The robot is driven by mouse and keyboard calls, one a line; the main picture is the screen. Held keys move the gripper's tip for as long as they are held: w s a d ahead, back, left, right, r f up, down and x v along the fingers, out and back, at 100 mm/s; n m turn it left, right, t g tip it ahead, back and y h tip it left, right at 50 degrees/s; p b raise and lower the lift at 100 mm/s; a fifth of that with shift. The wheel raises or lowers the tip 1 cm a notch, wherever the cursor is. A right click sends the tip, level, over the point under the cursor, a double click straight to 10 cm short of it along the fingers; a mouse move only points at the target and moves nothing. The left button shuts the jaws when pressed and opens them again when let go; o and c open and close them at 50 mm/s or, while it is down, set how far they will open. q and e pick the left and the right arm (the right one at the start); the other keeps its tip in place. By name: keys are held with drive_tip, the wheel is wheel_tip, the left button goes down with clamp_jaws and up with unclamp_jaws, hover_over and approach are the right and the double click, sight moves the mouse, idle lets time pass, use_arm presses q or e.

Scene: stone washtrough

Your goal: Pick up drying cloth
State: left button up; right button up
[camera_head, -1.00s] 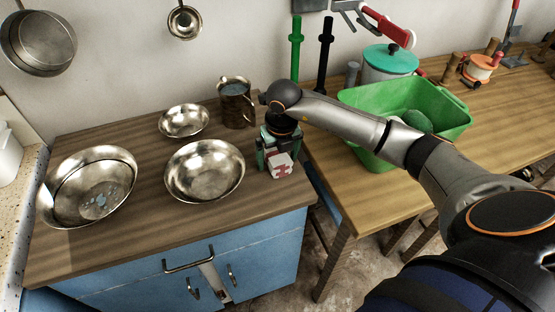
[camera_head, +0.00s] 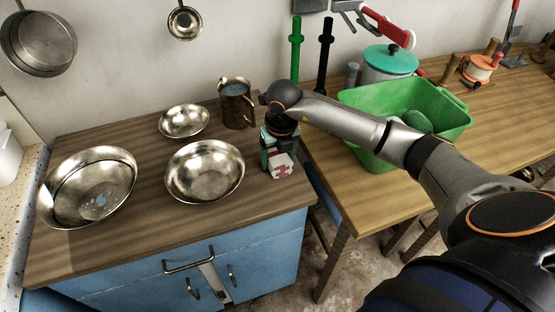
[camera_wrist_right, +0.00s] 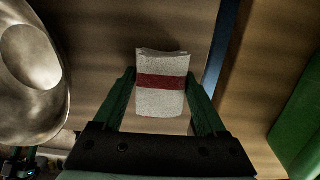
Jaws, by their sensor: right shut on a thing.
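The drying cloth (camera_head: 281,167) is a small folded piece, white with red, at the right edge of the wooden counter in the head view. In the right wrist view the cloth (camera_wrist_right: 160,97) is pale with a dark red band and lies between the two green fingers. My right gripper (camera_head: 279,158) points down and is shut on the cloth. The right gripper (camera_wrist_right: 160,80) hides part of the cloth's sides. Whether the cloth touches the counter is hard to tell.
Metal bowls (camera_head: 205,172) stand left of the cloth, and a metal mug (camera_head: 236,104) stands behind it. A green tub (camera_head: 372,103) sits on the table to the right, past a gap. The blue cabinet (camera_head: 255,262) is below the counter.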

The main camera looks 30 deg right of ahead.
sight(277, 154)
drive_tip(key=shift+r, duration=0.15)
drive_tip(key=shift+r, duration=0.25)
wheel_tip(277, 154, up, 2)
drive_tip(key=shift+w+r, duration=0.1)
drive_tip(key=s+a+r, duration=0.6)
drive_tip(key=s+r, duration=0.4)
drive_tip(key=s, duration=0.2)
drive_tip(key=shift+s+a, duration=0.25)
drive_tip(key=shift+a, duration=0.1)
